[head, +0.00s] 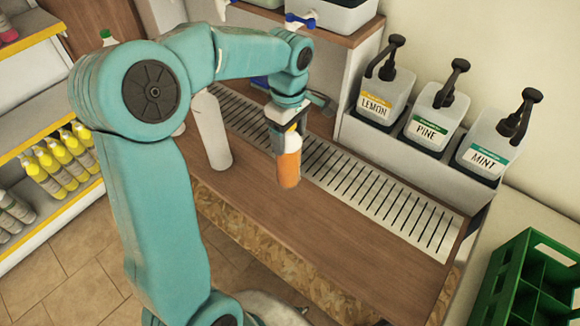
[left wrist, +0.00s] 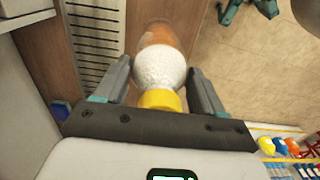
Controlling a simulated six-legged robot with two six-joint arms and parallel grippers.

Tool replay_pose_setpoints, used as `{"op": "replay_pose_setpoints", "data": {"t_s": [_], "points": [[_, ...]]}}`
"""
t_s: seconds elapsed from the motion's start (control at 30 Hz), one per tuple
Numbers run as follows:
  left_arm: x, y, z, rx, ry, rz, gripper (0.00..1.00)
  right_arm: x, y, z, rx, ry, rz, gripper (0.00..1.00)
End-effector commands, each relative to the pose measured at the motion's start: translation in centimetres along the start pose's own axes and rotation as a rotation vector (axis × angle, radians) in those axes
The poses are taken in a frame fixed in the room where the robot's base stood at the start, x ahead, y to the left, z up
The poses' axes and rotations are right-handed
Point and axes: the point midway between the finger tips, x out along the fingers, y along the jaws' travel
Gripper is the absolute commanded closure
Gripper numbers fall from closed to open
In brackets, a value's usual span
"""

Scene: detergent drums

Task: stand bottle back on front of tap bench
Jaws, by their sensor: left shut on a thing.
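My left gripper (head: 286,122) points down and is shut on a bottle (head: 289,165) with an orange lower part. In the left wrist view the bottle (left wrist: 159,68) shows a yellow cap, a white upper part and the orange part beyond, between the two fingers of the gripper (left wrist: 160,80). The bottle is roughly upright over the wooden front strip of the tap bench (head: 330,232), in front of the slotted drain grate (head: 375,195). I cannot tell whether its base touches the wood. My right gripper is not in view.
A white bottle (head: 211,132) stands to the left on the bench. Pump drums marked lemon (head: 383,95), pine (head: 435,118) and mint (head: 488,145) stand behind the grate. A green crate (head: 530,285) is at the right. The bench front right of the held bottle is clear.

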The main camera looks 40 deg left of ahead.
Motion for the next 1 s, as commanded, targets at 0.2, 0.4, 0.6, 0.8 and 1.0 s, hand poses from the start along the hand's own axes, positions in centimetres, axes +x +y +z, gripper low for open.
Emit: {"op": "replay_pose_setpoints", "data": {"t_s": [0.2,0.4,0.6,0.8,1.0], "points": [[4.7,-0.1,0.1,-0.001,-0.001,0.0,0.73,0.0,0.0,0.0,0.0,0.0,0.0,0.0],[6.5,0.0,0.2,-0.002,0.0,0.001,0.73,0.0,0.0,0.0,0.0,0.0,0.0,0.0],[9.5,0.0,0.2,-0.002,0.0,-0.001,0.73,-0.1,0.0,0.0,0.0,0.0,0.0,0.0],[10.0,0.0,0.3,-0.002,-0.001,0.003,0.73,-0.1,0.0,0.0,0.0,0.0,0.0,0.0],[10.3,0.0,0.2,-0.002,0.0,0.003,0.73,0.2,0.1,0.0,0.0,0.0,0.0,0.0]]}}
